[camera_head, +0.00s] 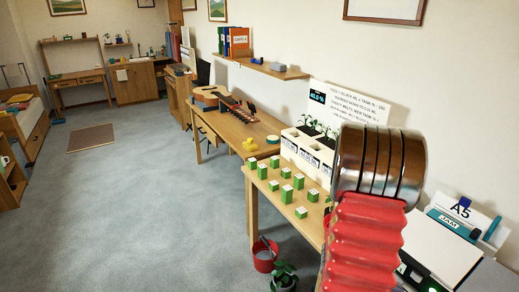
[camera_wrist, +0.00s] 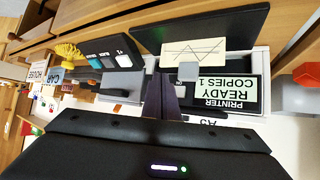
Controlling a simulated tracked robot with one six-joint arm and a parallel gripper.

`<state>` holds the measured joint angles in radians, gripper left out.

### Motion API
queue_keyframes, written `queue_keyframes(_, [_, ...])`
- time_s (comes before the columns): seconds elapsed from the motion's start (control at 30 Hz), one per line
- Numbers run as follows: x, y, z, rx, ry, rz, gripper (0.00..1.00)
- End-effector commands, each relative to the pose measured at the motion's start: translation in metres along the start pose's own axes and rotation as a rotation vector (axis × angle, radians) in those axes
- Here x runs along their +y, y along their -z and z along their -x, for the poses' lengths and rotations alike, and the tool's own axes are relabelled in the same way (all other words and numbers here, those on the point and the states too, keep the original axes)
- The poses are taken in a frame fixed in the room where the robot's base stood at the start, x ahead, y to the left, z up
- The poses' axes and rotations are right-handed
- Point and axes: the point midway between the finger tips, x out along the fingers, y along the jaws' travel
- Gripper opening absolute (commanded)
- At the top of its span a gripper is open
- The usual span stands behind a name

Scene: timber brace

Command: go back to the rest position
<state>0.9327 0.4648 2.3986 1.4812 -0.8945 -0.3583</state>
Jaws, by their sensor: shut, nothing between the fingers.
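My gripper (camera_wrist: 163,97) shows in the wrist view as dark fingers, closed together with nothing between them. The tips are near a printer panel (camera_wrist: 226,95) reading "PRINTER READY COPIES 1", upside down in this view. A grey block (camera_wrist: 187,71) shows just beyond the tips; I cannot tell whether they touch anything. In the head view my arm's red bellows and metal rings fill the right front, and the gripper itself is hidden or out of frame.
A wooden table (camera_head: 256,183) with several green-and-white blocks stands left of my arm. A white A5 holder (camera_head: 465,214) stands at right. A red bucket (camera_head: 264,255) and a potted plant (camera_head: 284,276) are on the floor. Grey carpet (camera_head: 150,200) at left is clear.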

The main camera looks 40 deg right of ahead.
Motion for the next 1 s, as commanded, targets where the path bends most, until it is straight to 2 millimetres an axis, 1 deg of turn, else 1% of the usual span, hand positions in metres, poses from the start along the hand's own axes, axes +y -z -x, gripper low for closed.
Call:
queue_keyframes(0.2, [0.000,0.000,0.000,0.000,0.000,-0.004,0.00])
queue_keyframes(0.27, [-0.001,-0.003,0.000,-0.011,0.004,-0.012,0.00])
queue_keyframes(0.33, [-0.004,-0.010,0.000,-0.039,0.018,-0.019,0.00])
queue_keyframes(0.43, [-0.017,-0.026,0.002,-0.102,0.066,-0.015,0.00])
queue_keyframes(0.5, [-0.029,-0.042,0.005,-0.165,0.118,0.000,0.00])
queue_keyframes(0.57, [-0.039,-0.058,0.010,-0.227,0.167,0.022,0.00])
queue_keyframes(0.63, [-0.052,-0.073,0.020,-0.299,0.232,0.050,0.00])
queue_keyframes(0.67, [-0.058,-0.078,0.026,-0.329,0.261,0.062,0.00])
queue_keyframes(0.77, [-0.078,-0.095,0.053,-0.424,0.364,0.114,0.00])
queue_keyframes(0.87, [-0.095,-0.110,0.089,-0.513,0.472,0.185,0.00])
queue_keyframes(0.9, [-0.101,-0.115,0.106,-0.545,0.516,0.219,0.00])
queue_keyframes(0.97, [-0.106,-0.122,0.133,-0.594,0.579,0.276,0.00])
queue_keyframes(1.0, [-0.109,-0.127,0.151,-0.624,0.621,0.319,0.00])
